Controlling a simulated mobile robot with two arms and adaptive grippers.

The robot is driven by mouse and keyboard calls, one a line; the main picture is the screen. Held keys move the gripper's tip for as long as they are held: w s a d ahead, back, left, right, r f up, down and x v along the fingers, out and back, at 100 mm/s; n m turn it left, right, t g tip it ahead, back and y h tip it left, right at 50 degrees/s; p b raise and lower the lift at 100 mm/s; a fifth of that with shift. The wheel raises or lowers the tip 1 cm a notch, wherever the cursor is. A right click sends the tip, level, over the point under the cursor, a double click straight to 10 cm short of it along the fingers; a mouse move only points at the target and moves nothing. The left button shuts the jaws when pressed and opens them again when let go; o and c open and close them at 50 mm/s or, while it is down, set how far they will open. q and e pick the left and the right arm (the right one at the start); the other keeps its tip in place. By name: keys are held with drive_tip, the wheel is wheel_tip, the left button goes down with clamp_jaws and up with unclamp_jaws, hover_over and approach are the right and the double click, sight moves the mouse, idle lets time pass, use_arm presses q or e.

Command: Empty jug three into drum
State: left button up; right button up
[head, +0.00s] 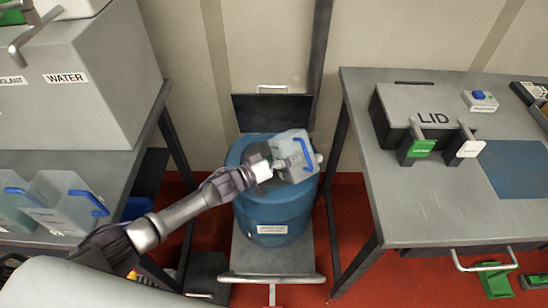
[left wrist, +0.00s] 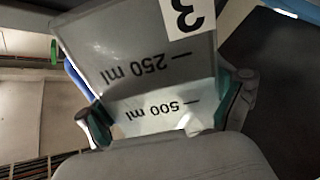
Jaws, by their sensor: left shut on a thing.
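Jug three (head: 294,158), a translucent grey jug with a blue handle, is tilted over the top of the blue drum (head: 272,215). My left gripper (head: 273,168) is shut on the jug above the drum's left-middle. In the left wrist view, the jug (left wrist: 150,65) fills the middle between my fingers (left wrist: 168,112). Its label "3" and its 250 ml and 500 ml marks read upside down. The jug and my arm hide part of the drum's opening. I cannot tell whether liquid is flowing. My right gripper is not in view.
The drum stands on a grey platform (head: 268,256) between two benches. The left bench bears a WATER tank (head: 95,100) and other jugs (head: 60,205).

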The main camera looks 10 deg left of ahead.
sight(279, 149)
use_arm(q)
drive_tip(key=shift+r, duration=0.25)
drive_tip(key=shift+r+n+p, duration=0.45)
drive_tip(key=shift+n+p, duration=0.25)
drive_tip(key=shift+p, duration=0.15)
drive_tip(key=shift+r+n+p, duration=0.2)
drive_tip(key=shift+n+p, duration=0.1)
idle(0.5)
drive_tip(key=shift+r, duration=0.15)
drive_tip(key=shift+w+r+n+p, duration=0.1)
drive_tip(key=shift+r+n+p, duration=0.1)
drive_tip(key=shift+n+p, duration=0.3)
drive_tip(key=shift+r, duration=0.15)
idle(0.7)
drive_tip(key=shift+w+a+r+n+p, duration=0.15)
drive_tip(key=shift+r+n+p, duration=0.2)
drive_tip(key=shift+n+p, duration=0.2)
drive_tip(key=shift+r+n, duration=0.15)
drive_tip(key=shift+n, duration=0.2)
idle(0.5)
